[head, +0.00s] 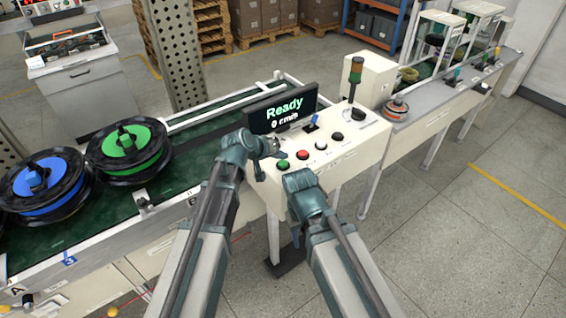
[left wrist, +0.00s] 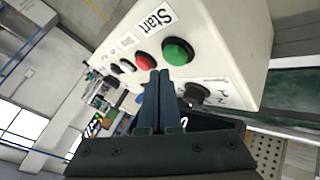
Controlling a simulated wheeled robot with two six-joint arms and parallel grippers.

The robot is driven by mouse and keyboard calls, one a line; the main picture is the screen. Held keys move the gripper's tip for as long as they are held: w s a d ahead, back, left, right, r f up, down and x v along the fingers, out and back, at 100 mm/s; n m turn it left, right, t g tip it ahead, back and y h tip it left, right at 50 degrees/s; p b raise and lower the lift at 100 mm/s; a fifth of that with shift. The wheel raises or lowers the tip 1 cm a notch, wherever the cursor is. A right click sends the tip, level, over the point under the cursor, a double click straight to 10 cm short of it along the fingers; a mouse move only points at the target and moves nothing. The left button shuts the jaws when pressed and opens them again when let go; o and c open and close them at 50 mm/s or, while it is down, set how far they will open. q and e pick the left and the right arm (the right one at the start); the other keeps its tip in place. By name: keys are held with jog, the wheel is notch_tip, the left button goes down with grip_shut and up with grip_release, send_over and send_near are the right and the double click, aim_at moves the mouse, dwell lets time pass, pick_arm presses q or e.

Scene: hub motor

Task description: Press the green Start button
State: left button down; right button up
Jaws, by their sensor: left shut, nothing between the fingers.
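The green Start button (head: 283,164) is at the near left end of a row of buttons on a white control box (head: 345,155). In the left wrist view the green button (left wrist: 178,51) sits beside the "Start" label. My left gripper (head: 272,154) is shut and empty, close to the panel just left of the green button. In the left wrist view its closed fingertips (left wrist: 160,73) appear just below and between the green and red buttons; contact cannot be made out. My right arm's teal wrist (head: 304,190) is in front of the box; its fingers are hidden.
A red button (head: 302,155) is next to the green one, with black buttons farther along. A black knob (left wrist: 197,93) is on the green button's other side. A display (head: 284,107) reading "Ready" stands behind. Green (head: 130,145) and blue (head: 42,183) reels are on the conveyor.

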aim_at(281, 165)
dwell(0.5)
pick_arm(q)
jog(key=shift+f+b, duration=0.4)
jog(key=shift+b, duration=0.05)
jog(key=shift+f+b, duration=0.55)
dwell(0.6)
jog(key=shift+r, duration=0.15)
jog(key=shift+r+p, duration=0.85)
jog(key=shift+p, duration=0.15)
notch_tip(281, 165, up, 5)
jog(key=p, duration=0.5)
